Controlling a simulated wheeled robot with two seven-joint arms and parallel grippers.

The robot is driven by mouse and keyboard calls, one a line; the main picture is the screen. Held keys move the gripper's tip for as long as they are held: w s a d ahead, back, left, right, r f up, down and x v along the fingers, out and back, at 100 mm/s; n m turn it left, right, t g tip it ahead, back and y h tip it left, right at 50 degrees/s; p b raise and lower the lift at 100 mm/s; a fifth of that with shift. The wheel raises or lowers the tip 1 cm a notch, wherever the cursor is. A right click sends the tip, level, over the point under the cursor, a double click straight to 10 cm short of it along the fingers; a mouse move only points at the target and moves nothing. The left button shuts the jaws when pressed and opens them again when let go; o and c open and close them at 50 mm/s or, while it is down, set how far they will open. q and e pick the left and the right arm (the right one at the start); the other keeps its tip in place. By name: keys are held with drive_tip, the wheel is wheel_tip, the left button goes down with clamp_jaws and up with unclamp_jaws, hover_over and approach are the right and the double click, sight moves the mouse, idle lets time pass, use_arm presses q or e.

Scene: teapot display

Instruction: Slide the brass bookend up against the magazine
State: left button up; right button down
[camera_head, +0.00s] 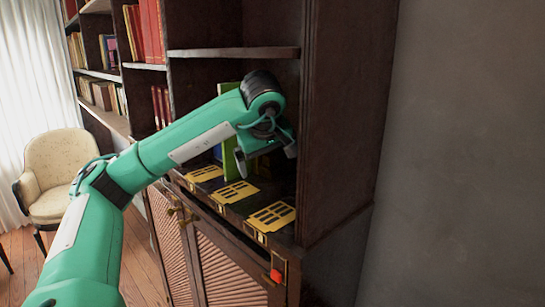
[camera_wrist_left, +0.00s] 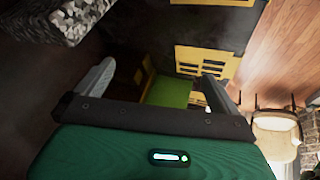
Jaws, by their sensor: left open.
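A bright green upright slab (camera_head: 229,165), likely the magazine, stands on the cabinet shelf, partly hidden by my left arm. It also shows as a green face between the fingers in the wrist view (camera_wrist_left: 168,93). Several brass-yellow slotted pieces lie along the shelf front, at the left (camera_head: 204,173), middle (camera_head: 234,191) and right (camera_head: 271,216); I cannot tell which, if any, is the bookend. My left gripper (camera_head: 266,157) is open above the shelf, right of the green slab, fingers pointing down. It also shows open in the wrist view (camera_wrist_left: 158,72). No contact is clear.
The cabinet's dark side wall (camera_head: 345,120) rises close at the right of the gripper. An upper shelf board (camera_head: 235,53) is above. A speckled grey object (camera_wrist_left: 75,18) shows at the wrist view's top left. A cream chair (camera_head: 58,172) stands at the left.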

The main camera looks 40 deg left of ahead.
use_arm(q)
drive_tip(key=shift+s+r, duration=0.1)
drive_tip(key=shift+s, duration=0.1)
drive_tip(key=shift+w+a, duration=0.1)
drive_tip(key=p, duration=0.4)
hover_over(268, 155)
drive_tip(key=s+d, duration=0.2)
drive_tip(key=s, duration=0.1)
drive_tip(key=shift+w+d+r, duration=0.1)
drive_tip(key=shift+w+d, duration=0.1)
drive_tip(key=shift+w, duration=0.05)
drive_tip(key=p+x, duration=0.1)
drive_tip(key=x, duration=0.3)
drive_tip(key=shift+w+a, duration=0.3)
drive_tip(key=shift+a, duration=0.05)
drive_tip(key=shift+w+a+f, duration=0.1)
drive_tip(key=shift+w+f, duration=0.05)
drive_tip(key=shift+f, duration=0.45)
